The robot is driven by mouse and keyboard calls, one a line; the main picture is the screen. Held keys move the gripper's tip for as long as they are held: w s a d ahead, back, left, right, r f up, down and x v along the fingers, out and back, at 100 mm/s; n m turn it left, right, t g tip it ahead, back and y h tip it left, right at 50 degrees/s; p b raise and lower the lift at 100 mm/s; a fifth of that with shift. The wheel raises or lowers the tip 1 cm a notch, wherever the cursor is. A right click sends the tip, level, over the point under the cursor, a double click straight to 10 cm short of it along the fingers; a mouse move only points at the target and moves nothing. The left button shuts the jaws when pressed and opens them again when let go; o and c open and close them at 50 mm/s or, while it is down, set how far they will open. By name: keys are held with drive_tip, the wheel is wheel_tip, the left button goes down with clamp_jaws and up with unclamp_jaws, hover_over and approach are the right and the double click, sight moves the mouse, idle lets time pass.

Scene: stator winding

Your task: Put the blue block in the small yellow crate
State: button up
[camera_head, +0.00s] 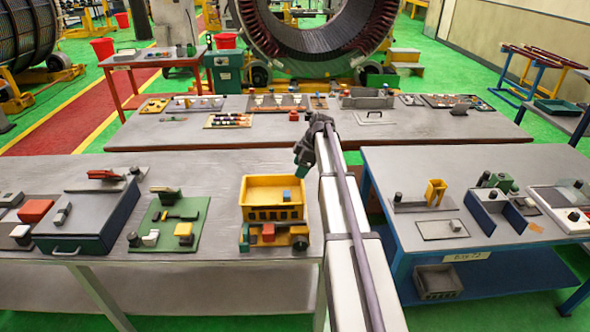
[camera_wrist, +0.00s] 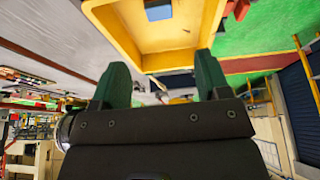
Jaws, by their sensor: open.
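The small yellow crate (camera_head: 262,207) stands at the right end of the left front table, its open top facing up. The blue block (camera_head: 287,196) shows within the crate's opening, toward its front right. The wrist view also shows the blue block (camera_wrist: 158,10) inside the yellow crate (camera_wrist: 130,45), cut by the top edge. My gripper (camera_head: 302,158) is behind, above and to the right of the crate, apart from it. Its two dark green fingers (camera_wrist: 161,82) are spread in the wrist view, with nothing held between them.
A green board with parts (camera_head: 168,222) and a dark case (camera_head: 85,225) lie to the left. A blue-legged table (camera_head: 480,160) stands on the right. A long table with trays (camera_head: 330,125) stands behind.

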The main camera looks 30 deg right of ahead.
drive_tip(key=s+a+m+g+h, duration=0.1)
drive_tip(key=s+a+m, duration=0.5)
drive_tip(key=s+a, duration=0.7)
drive_tip(key=s+a+f+m+h, duration=0.1)
drive_tip(key=s+a+m+h, duration=0.2)
drive_tip(key=s+a, duration=1.1)
drive_tip(key=s+m, duration=0.1)
drive_tip(key=m, duration=0.2)
drive_tip(key=shift+s+f+m+g, duration=0.25)
drive_tip(key=shift+s+m+g, duration=0.15)
drive_tip(key=shift+f, duration=0.1)
wheel_tip(320, 180, down, 6)
drive_tip(key=b, duration=0.6)
drive_tip(key=shift+f+b, duration=0.2)
drive_tip(key=shift+b, duration=0.15)
